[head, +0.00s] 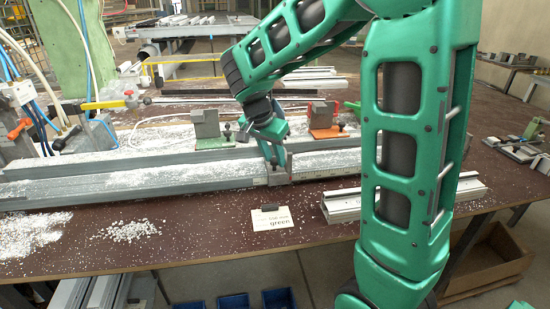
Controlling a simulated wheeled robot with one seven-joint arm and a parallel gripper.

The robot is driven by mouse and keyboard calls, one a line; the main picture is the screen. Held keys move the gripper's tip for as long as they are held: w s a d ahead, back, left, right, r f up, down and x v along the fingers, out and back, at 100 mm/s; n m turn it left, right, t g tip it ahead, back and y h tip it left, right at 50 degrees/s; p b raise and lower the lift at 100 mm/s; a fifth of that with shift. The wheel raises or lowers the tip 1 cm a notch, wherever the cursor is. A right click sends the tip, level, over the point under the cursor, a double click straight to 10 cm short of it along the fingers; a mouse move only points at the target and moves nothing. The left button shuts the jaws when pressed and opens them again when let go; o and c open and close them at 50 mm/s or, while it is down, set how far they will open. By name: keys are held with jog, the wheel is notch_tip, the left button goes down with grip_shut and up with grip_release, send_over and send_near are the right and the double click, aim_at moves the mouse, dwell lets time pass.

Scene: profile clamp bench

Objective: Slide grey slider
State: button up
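A grey clamp block (206,124) on a green base stands on the back part of the long grey rail (130,185), left of my arm. An orange-based clamp block (322,115) stands to the right, beyond my wrist. My gripper (276,172) points down at the front of the rail, right of the grey block and apart from it. A small grey piece (279,178) shows at the rail's front face by the fingertips. I cannot tell if it is the slider or if the fingers touch it. The finger gap is too small to make out.
Metal shavings (130,231) cover parts of rail and bench. A short light profile (345,205) lies at right. Blue bins (233,301) are below the front edge.

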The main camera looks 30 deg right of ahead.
jog(key=v, duration=1)
jog(key=shift+s+a, duration=0.1)
jog(key=shift+a, duration=0.05)
jog(key=s+d+f+n+g+y, duration=0.1)
jog(key=s+d+f+n, duration=0.1)
jog(key=s+d, duration=0.4)
jog(key=s+d+f+n, duration=0.1)
jog(key=s+d, duration=0.2)
jog(key=s, duration=0.5)
jog(key=s+f+n+y, duration=0.1)
jog(key=s+f, duration=0.2)
jog(key=s, duration=0.4)
jog(key=s+f+n+y, duration=0.2)
jog(key=s+f, duration=0.1)
jog(key=s, duration=0.4)
jog(key=shift+a+n+g, duration=0.3)
jog(key=shift+a+g, duration=0.1)
jog(key=shift+a, duration=0.1)
jog(key=shift+s+f, duration=0.1)
